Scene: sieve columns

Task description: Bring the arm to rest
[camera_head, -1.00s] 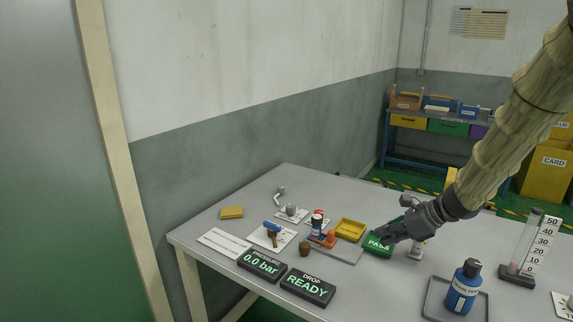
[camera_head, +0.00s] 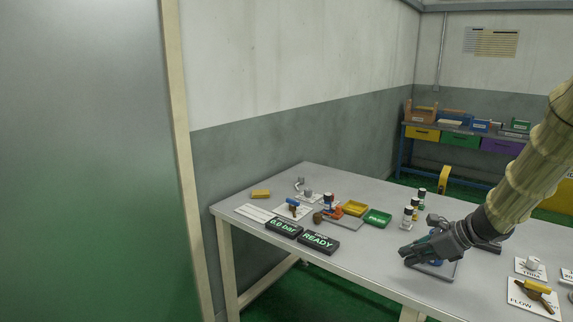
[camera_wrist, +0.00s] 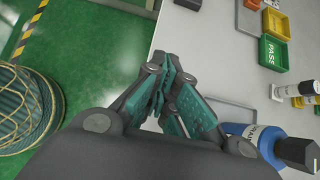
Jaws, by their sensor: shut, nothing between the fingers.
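My gripper (camera_head: 408,254) hangs over the right part of the grey table (camera_head: 356,262), near its front edge, with its fingers together and nothing between them. In the wrist view my gripper (camera_wrist: 165,85) shows its teal finger pads closed together above the table edge.
A green PASS tray (camera_head: 377,218), a yellow tray (camera_head: 355,208) and several small vials (camera_head: 407,217) are left of my gripper. Display blocks (camera_head: 319,242) sit at the front edge. A FLOW card with a lever (camera_head: 534,297) lies at right. The middle front tabletop is clear.

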